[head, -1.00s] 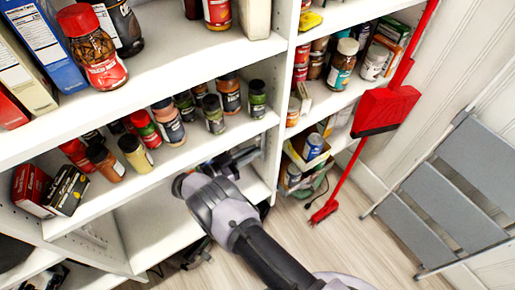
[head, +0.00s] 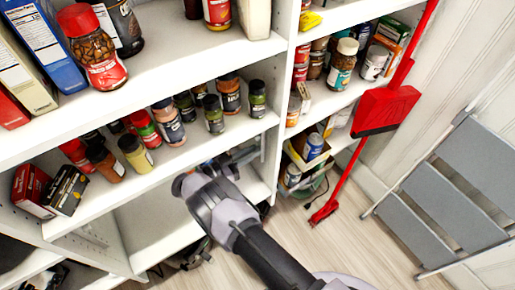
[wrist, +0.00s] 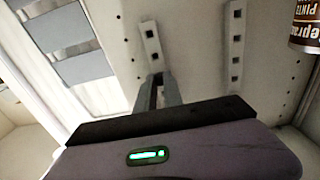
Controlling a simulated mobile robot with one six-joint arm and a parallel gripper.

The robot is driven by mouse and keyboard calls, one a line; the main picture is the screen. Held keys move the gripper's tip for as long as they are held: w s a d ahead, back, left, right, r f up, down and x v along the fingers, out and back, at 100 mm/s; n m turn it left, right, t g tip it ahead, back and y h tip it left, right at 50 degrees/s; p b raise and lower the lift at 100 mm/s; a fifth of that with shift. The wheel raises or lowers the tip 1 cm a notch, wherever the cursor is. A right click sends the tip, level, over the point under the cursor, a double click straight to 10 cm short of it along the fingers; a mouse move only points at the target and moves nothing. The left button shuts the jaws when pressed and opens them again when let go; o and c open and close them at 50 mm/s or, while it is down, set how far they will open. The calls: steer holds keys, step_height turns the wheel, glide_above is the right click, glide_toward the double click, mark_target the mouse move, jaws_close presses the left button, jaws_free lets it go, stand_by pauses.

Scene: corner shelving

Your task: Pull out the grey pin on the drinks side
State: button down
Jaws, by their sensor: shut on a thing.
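My gripper (head: 243,154) reaches into the open bay under the spice shelf, close to the upright divider panel, in the head view. In the wrist view its two fingers (wrist: 158,78) are close together, with their tips at the lower end of a pale strip with dark holes (wrist: 152,45) on a white panel. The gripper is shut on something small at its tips. I take this to be the grey pin, but the pin itself is hidden by the fingers and cannot be made out in either view.
Spice jars (head: 214,113) stand on the shelf just above my arm. A dark can (wrist: 305,28) shows at the upper right of the wrist view. A red broom and dustpan (head: 385,110) and a grey step ladder (head: 455,180) stand to the right. The wooden floor between is clear.

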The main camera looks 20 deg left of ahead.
steer(key=shift+v, duration=3)
